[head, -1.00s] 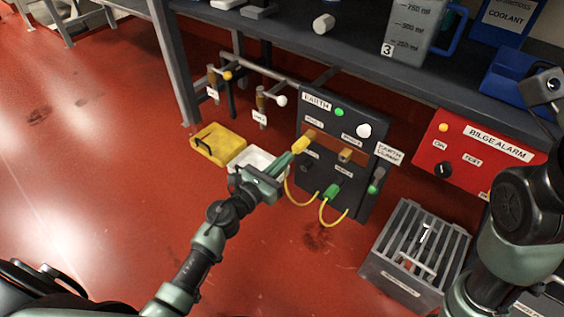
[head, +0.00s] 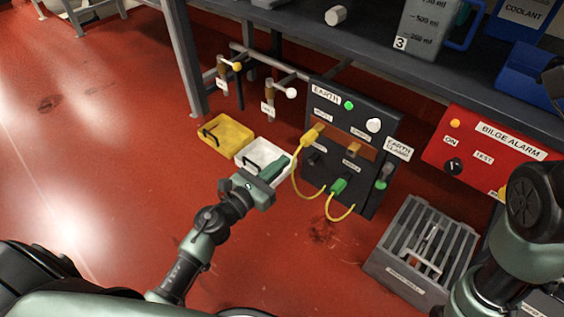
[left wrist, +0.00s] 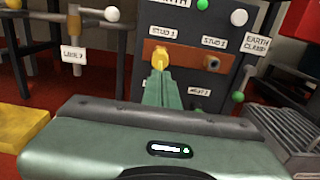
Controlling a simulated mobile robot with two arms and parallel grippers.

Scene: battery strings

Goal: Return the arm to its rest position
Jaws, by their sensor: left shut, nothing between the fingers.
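My left gripper (head: 280,166) is shut and empty. In the head view it is in front of the white tray, to the left of the dark earth panel (head: 388,125). In the left wrist view its green fingers (left wrist: 154,92) are together and overlap the panel in the picture, below a yellow plug (left wrist: 160,57). In the head view that yellow plug (head: 312,132) sits at the upper left stud, apart from my fingers. A yellow cable runs down from it. A green plug (head: 338,186) sits lower on the panel with another yellow cable. My right gripper does not show; only part of that arm is at the right edge.
A yellow tray (head: 232,131) and a white tray (head: 258,150) stand left of the panel. A grey slatted crate (head: 388,265) is at the lower right, below the red bilge alarm box (head: 468,178). A shelf (head: 285,38) runs above. The red floor at left is clear.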

